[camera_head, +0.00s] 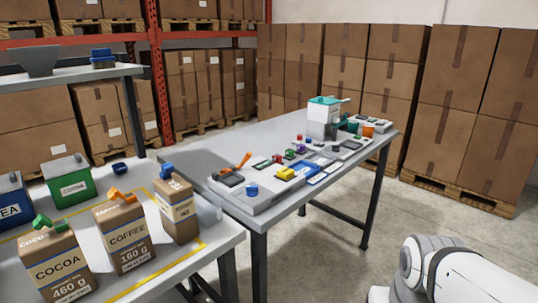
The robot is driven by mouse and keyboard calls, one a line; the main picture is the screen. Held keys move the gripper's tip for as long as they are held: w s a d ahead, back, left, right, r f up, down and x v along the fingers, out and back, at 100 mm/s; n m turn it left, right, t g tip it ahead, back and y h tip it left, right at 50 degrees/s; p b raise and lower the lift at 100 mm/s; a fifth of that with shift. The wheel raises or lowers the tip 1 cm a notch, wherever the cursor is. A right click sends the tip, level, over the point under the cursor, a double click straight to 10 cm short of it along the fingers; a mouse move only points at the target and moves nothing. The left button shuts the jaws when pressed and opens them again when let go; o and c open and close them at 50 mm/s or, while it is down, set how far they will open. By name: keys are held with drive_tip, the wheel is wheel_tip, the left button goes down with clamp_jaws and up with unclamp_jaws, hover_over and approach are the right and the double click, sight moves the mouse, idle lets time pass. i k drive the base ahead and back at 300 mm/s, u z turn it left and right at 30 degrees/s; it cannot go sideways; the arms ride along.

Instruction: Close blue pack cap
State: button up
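The pack with the blue cap (178,212) stands upright at the right end of the pack row, near the edge of the left table. Its blue cap (166,171) sits at the top left of the pack and looks raised and tilted rather than flat; its exact angle is too small to tell. My gripper is not in view; a white and grey part of my arm shows at the lower right.
A yellow line (170,273) edges the pack area on the left table. A green box (67,184) and a blue tea box (12,203) stand behind the packs. A second table (285,208) holds many small items. Open floor lies in front.

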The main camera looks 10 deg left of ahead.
sight(167, 167)
drive_tip(key=z, duration=0.5)
drive_tip(key=k, duration=1.7)
drive_tip(key=u, duration=1.15)
drive_tip(key=i, duration=0.95)
drive_tip(key=z, duration=0.05)
